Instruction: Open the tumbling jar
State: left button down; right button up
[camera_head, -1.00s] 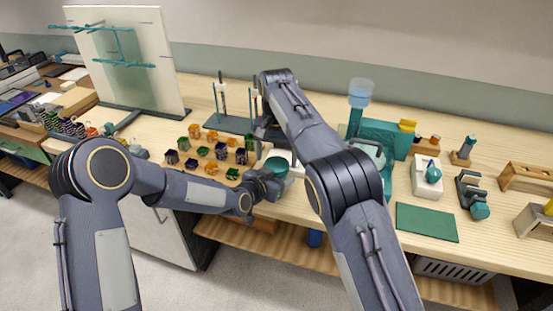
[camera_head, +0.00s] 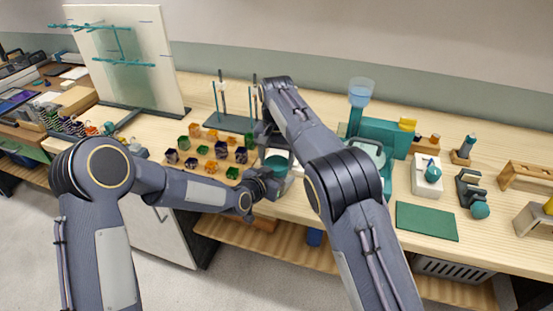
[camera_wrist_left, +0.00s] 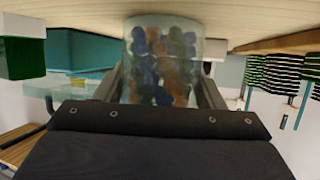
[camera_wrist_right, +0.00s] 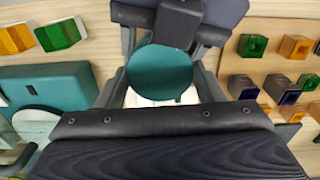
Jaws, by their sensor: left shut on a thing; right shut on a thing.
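The tumbling jar (camera_wrist_left: 162,65) is clear and filled with blue, orange and dark green pieces. In the left wrist view it sits between the fingers of my left gripper (camera_wrist_left: 162,88), which is shut on it. Its round teal lid (camera_wrist_right: 160,72) shows from above in the right wrist view, between the fingers of my right gripper (camera_wrist_right: 162,86), which is shut on it. In the head view the lid (camera_head: 276,163) is partly hidden by my right gripper, near the bench's front edge. Whether lid and jar are apart cannot be told.
Several coloured cubes (camera_head: 213,152) stand left of the jar. A rod stand (camera_head: 232,124) is behind them. A teal machine (camera_head: 378,136) stands to the right, with a green mat (camera_head: 427,222) farther right. The bench's front edge runs close by the grippers.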

jog(key=n, duration=0.2)
jog(key=shift+n, duration=0.4)
jog(key=o, duration=1.1)
jog(key=shift+c, duration=0.2)
jog(key=shift+r, duration=0.1)
